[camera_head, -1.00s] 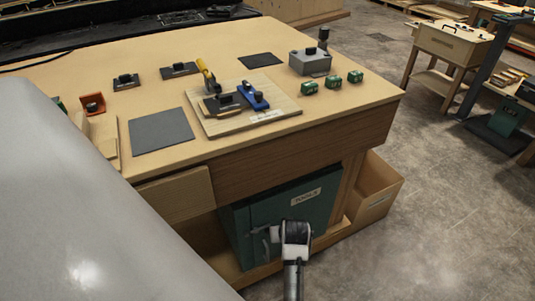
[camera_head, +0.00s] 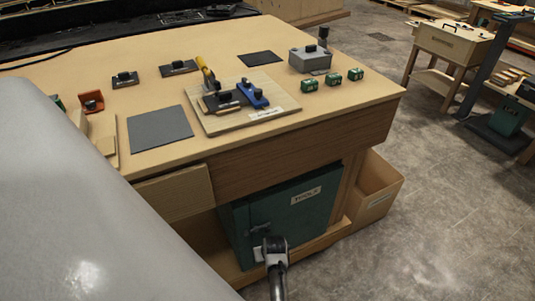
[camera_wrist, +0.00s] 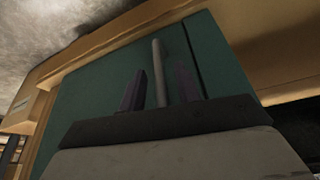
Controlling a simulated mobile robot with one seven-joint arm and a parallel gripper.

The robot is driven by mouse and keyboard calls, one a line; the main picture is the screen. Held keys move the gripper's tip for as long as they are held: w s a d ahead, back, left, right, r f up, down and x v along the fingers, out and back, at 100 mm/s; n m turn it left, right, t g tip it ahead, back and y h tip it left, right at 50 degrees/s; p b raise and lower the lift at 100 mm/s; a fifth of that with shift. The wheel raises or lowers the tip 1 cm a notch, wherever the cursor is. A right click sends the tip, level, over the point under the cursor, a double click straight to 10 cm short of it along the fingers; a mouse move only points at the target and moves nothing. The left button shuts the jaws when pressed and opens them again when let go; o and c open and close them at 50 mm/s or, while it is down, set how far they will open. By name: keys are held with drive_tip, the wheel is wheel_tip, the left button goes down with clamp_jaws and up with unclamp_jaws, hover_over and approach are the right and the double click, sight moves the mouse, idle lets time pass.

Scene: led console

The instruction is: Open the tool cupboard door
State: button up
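The green tool cupboard (camera_head: 310,215) stands under the workbench, with a "TOOLS" label near its top; its door looks closed. My gripper (camera_head: 265,247) is in front of the lower left part of the door and hides some of it. In the wrist view the green door (camera_wrist: 95,85) fills much of the picture. A grey bar handle (camera_wrist: 157,58) shows between the two dark fingers of my gripper (camera_wrist: 160,77). The fingers are open, with a gap on each side of the handle. How deep the handle lies between them is hard to tell.
The workbench top (camera_head: 225,55) overhangs the cupboard. A wooden drawer front (camera_head: 175,195) is above left of it. The concrete floor (camera_head: 440,220) on the right is clear.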

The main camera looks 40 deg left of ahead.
drive_tip(key=shift+w+a+f, duration=0.1)
drive_tip(key=shift+a+f, duration=0.1)
drive_tip(key=shift+f, duration=0.45)
drive_tip(key=shift+c, duration=0.4)
clamp_jaws()
